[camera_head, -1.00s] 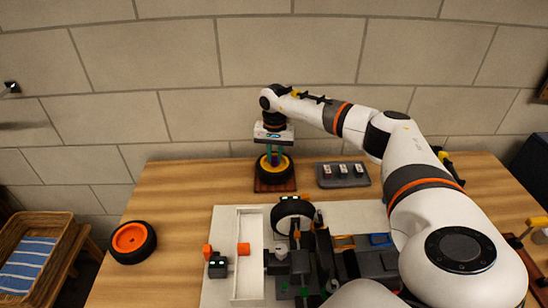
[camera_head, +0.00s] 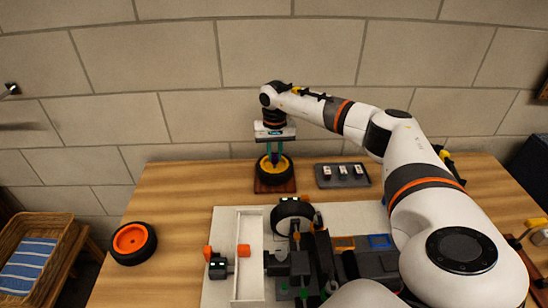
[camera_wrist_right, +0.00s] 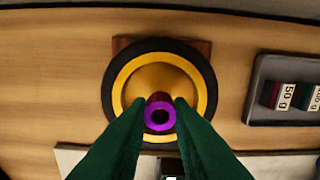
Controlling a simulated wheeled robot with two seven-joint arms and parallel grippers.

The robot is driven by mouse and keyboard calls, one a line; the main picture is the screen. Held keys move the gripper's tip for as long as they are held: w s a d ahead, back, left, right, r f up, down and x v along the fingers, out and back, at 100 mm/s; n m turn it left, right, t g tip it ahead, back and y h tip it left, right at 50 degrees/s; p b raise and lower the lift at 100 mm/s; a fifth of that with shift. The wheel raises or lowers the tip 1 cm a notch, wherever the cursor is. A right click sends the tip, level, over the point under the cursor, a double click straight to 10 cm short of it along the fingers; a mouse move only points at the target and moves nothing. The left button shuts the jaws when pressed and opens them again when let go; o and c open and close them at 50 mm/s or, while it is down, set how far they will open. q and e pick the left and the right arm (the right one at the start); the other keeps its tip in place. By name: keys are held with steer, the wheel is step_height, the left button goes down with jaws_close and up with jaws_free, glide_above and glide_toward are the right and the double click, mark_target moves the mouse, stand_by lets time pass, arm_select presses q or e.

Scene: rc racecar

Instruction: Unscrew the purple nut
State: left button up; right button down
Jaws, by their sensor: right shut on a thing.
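The purple nut (camera_wrist_right: 160,116) shows in the right wrist view as a ring with a dark centre. It sits between the green fingertips of my right gripper (camera_wrist_right: 159,104), which is shut on it. Behind it is a black wheel with a yellow rim (camera_wrist_right: 205,90), lying flat on a reddish-brown block (camera_wrist_right: 124,43). In the head view the right gripper (camera_head: 273,152) points straight down over this wheel (camera_head: 264,173). The fingers hide the nut there, and I cannot tell whether it still touches the post. My left gripper is not in view.
A grey tray with small weights (camera_head: 343,183) stands right of the wheel. A white board (camera_head: 222,238) with a partly built car is in front. A loose orange-rimmed wheel (camera_head: 133,242) lies at the left. The table between is clear.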

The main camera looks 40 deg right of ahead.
steer(key=shift+r+p, duration=0.45)
steer(key=shift+r, duration=0.25)
steer(key=shift+r, duration=0.2)
step_height(320, 180, up, 4)
steer(key=p, duration=0.3)
steer(key=shift+f, duration=0.1)
